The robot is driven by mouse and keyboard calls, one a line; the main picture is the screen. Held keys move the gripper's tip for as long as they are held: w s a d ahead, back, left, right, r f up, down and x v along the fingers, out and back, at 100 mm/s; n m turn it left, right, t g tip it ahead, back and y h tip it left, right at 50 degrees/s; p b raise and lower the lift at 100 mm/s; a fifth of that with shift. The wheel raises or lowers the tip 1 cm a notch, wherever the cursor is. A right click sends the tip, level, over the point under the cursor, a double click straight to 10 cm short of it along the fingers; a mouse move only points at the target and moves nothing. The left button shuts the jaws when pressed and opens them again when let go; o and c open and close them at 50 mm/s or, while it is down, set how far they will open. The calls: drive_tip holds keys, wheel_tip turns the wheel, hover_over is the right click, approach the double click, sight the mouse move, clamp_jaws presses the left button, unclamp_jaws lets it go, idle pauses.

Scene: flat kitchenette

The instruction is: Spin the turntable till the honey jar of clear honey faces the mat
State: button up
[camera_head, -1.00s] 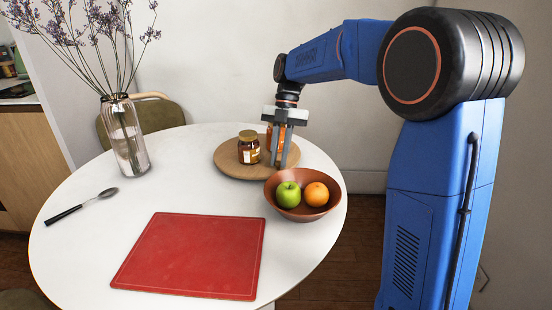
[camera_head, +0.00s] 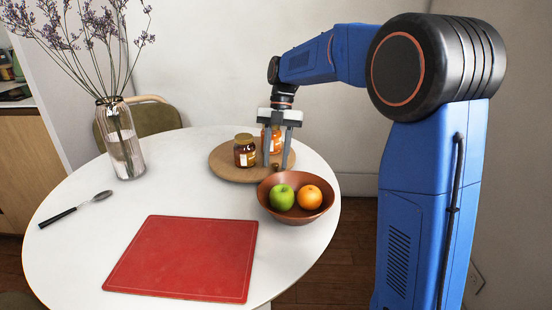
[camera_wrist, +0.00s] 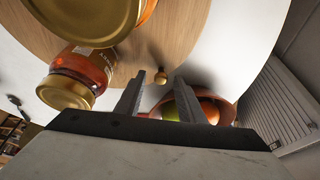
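The round wooden turntable (camera_head: 226,170) stands at the back of the white table. On it are a dark amber jar with a gold lid and pale label (camera_head: 245,152) and an orange jar (camera_head: 275,138), partly hidden behind my gripper. I cannot tell for certain which holds clear honey. A small wooden knob (camera_wrist: 161,77) sits near the turntable's edge. My gripper (camera_head: 277,163) points down over that edge, open, with the knob showing between its fingertips; contact is not visible. The red mat (camera_head: 183,258) lies at the table's front. The wrist view shows both gold lids close by.
A brown bowl (camera_head: 290,215) with a green apple (camera_head: 282,197) and an orange (camera_head: 309,197) stands just in front of the turntable, close to my gripper. A glass vase (camera_head: 121,145) and a spoon (camera_head: 76,209) are at the left. The table's middle is clear.

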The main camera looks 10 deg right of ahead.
drive_tip(key=v, duration=1.7)
drive_tip(key=shift+w+r, duration=0.1)
